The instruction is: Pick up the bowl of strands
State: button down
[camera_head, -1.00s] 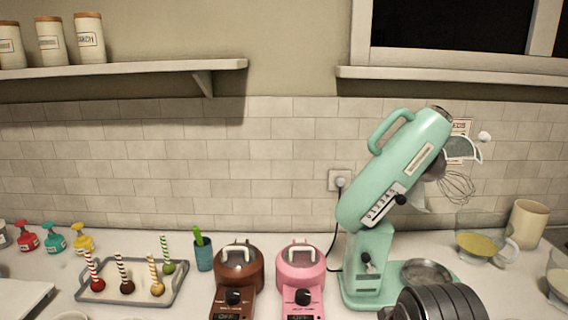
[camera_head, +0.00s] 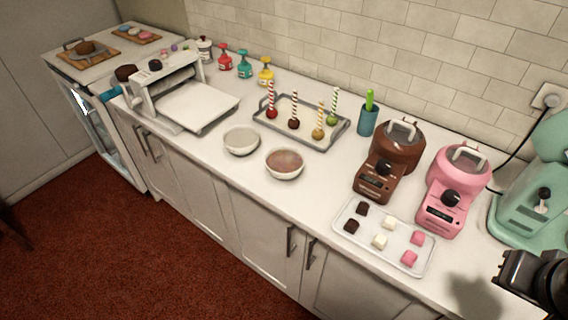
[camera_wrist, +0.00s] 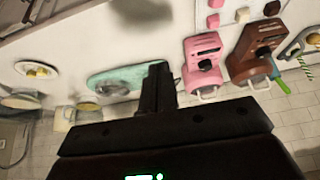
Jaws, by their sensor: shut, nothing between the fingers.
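Two small bowls stand side by side on the white counter in the head view: one with pale grey contents (camera_head: 241,140) and one with brown contents (camera_head: 285,163). I cannot tell for sure which holds strands. My gripper (camera_wrist: 158,70) is shut and empty in the wrist view, over the counter close to the green mixer (camera_wrist: 125,78). A black part of my arm shows at the lower right in the head view, well to the right of both bowls. Neither bowl can be made out in the wrist view.
A cake-pop tray (camera_head: 258,119) lies behind the bowls, and a white sheeter (camera_head: 197,105) stands left. The brown machine (camera_head: 388,165), pink machine (camera_head: 452,190) and a tray of cubes (camera_head: 340,228) are right. Clear counter lies in front of the bowls.

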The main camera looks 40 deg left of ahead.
jog(key=c, duration=2.1)
grip_release()
jog(key=shift+c, duration=0.2)
jog(key=o, duration=0.6)
jog(key=w+a+r+n+y, duration=0.1)
jog(key=w+a+r+n, duration=0.15)
jog(key=w+a, duration=0.7)
jog(key=n+g+y, duration=0.3)
jog(key=n+g, duration=0.1)
jog(key=n, duration=0.2)
send_near(285, 165)
jog(key=w+d, duration=0.3)
jog(key=shift+w+x, duration=0.2)
jog(key=shift+x, duration=1.4)
jog(key=shift+w+x, duration=0.2)
jog(key=shift+x, duration=1.35)
